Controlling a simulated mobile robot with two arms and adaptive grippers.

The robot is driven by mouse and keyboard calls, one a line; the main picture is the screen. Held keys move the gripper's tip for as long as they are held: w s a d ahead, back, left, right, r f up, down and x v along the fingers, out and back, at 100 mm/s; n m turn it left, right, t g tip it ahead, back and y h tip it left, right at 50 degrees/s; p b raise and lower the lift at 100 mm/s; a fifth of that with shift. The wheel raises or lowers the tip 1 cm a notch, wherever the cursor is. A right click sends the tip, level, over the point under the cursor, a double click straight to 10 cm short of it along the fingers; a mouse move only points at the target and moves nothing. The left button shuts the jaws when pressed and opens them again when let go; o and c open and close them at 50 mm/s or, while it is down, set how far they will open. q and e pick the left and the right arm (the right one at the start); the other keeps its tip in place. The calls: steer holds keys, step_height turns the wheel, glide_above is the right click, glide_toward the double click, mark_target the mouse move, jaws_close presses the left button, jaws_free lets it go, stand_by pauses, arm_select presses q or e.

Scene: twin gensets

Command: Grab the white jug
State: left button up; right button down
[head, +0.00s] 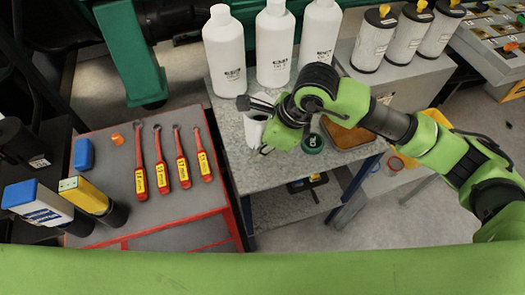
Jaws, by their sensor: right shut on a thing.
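The white jug (254,133) stands on the grey table (258,178), in front of the tall white bottles. It is partly hidden by my right gripper (256,124), whose arm comes in from the right. The fingers of the right gripper are around the jug and shut on it. The jug looks upright, but I cannot tell whether it touches the table. My left gripper is not in view.
White bottles (225,52) stand behind the jug. Black-capped canisters (374,40) stand at the back right. A green lid (312,143) and a brown tray (348,137) lie close right of the gripper. A red cart (222,222) with several wrenches (162,177) is at left.

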steer(key=s+a+r+b, duration=0.4)
steer(key=s+r, duration=0.4)
steer(key=s, duration=0.3)
steer(key=shift+s+a, duration=0.15)
steer(key=shift+a, duration=0.15)
